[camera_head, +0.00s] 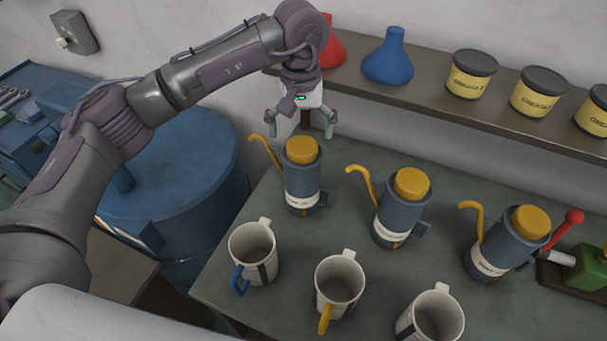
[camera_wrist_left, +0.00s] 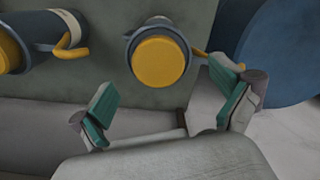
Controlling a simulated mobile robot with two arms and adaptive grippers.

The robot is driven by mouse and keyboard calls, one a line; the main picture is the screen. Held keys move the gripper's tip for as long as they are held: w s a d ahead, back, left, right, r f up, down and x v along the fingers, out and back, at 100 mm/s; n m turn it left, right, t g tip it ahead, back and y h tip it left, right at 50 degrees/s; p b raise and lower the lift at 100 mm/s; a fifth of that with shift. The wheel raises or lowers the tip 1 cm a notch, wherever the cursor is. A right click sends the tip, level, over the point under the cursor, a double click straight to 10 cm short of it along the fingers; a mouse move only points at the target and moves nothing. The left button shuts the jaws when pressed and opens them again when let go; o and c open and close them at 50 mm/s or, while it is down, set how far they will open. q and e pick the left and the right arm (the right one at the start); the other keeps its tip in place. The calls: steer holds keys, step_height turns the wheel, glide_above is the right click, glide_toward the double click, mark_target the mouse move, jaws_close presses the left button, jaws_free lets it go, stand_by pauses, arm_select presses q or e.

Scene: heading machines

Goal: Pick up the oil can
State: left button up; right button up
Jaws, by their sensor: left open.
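Three blue-grey oil cans with yellow lids and yellow spouts stand upright in a row on the green table: a left can (camera_head: 302,180), a middle can (camera_head: 402,208) and a right can (camera_head: 507,243). My left gripper (camera_head: 309,122) is open and empty, above and just behind the left can. In the left wrist view the left can (camera_wrist_left: 159,60) is beyond the open fingers of my gripper (camera_wrist_left: 170,108), with its spout to the right. Another can (camera_wrist_left: 32,42) shows at the upper left. My right gripper is not in view.
Three white mugs (camera_head: 253,250) stand in front of the cans. A shelf (camera_head: 440,104) behind holds a red flask (camera_head: 331,52), a blue flask (camera_head: 389,60) and grease tubs (camera_head: 471,75). A blue drum (camera_head: 185,165) stands left of the table.

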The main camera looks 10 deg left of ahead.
mark_target(302, 146)
arm_select(q)
step_height(302, 146, down, 4)
steer(key=shift+f+p, duration=0.2)
steer(key=shift+p, duration=0.35)
steer(key=shift+f+p, duration=0.2)
steer(key=shift+p, duration=0.15)
step_height(302, 146, down, 4)
steer(key=p, duration=0.3)
steer(key=shift+w+f, duration=0.1)
steer(key=shift+f, duration=0.15)
steer(key=shift+d+f, duration=0.1)
steer(key=shift+f, duration=0.1)
steer(key=c, duration=1.3)
steer(key=shift+r, duration=0.1)
steer(key=shift+c, duration=0.9)
steer(key=shift+w, duration=0.1)
